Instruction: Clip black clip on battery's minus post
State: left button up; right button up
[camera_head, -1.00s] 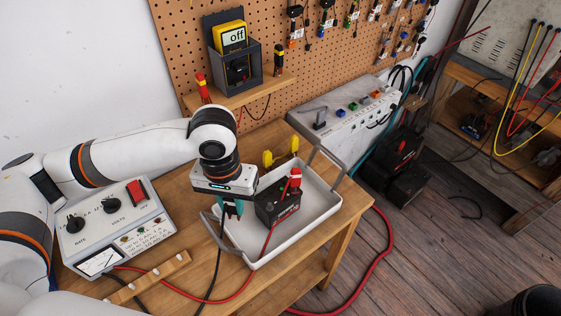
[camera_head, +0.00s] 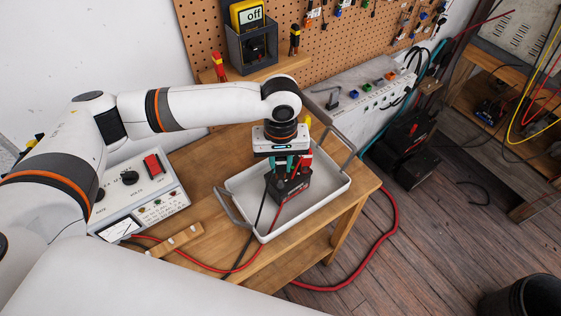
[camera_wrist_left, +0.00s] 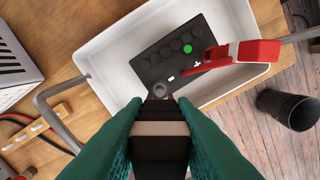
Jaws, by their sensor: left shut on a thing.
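The dark battery (camera_head: 291,185) stands in the white tray (camera_head: 319,204) and shows from above in the left wrist view (camera_wrist_left: 176,56). My left gripper (camera_head: 281,168) is over the battery, pointing down, shut on the black clip (camera_wrist_left: 160,128) between its teal fingers. The clip's nose is at the grey minus post (camera_wrist_left: 159,90), beside the "−" mark. I cannot tell whether its jaws grip the post. The red clip (camera_wrist_left: 250,52) is at the plus side, also partly visible in the head view (camera_head: 303,161). My right gripper is out of view.
The tray stands on a wooden table (camera_head: 205,156) with upright handles at its ends. The charger box (camera_head: 148,195) and a wooden cable rest (camera_head: 176,241) lie to the left. Black and red cables run across the table. A shelf with a meter (camera_head: 247,16) is behind.

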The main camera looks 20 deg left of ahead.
aim_at(280, 171)
pick_arm(q)
jog(key=shift+f+b, duration=0.3)
jog(key=shift+f, duration=0.4)
jog(key=shift+r, duration=0.1)
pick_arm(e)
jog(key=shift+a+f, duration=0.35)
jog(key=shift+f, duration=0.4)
pick_arm(q)
jog(key=shift+f, duration=1.2)
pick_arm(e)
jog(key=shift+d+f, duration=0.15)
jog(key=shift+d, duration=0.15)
pick_arm(q)
jog(key=o, duration=0.8)
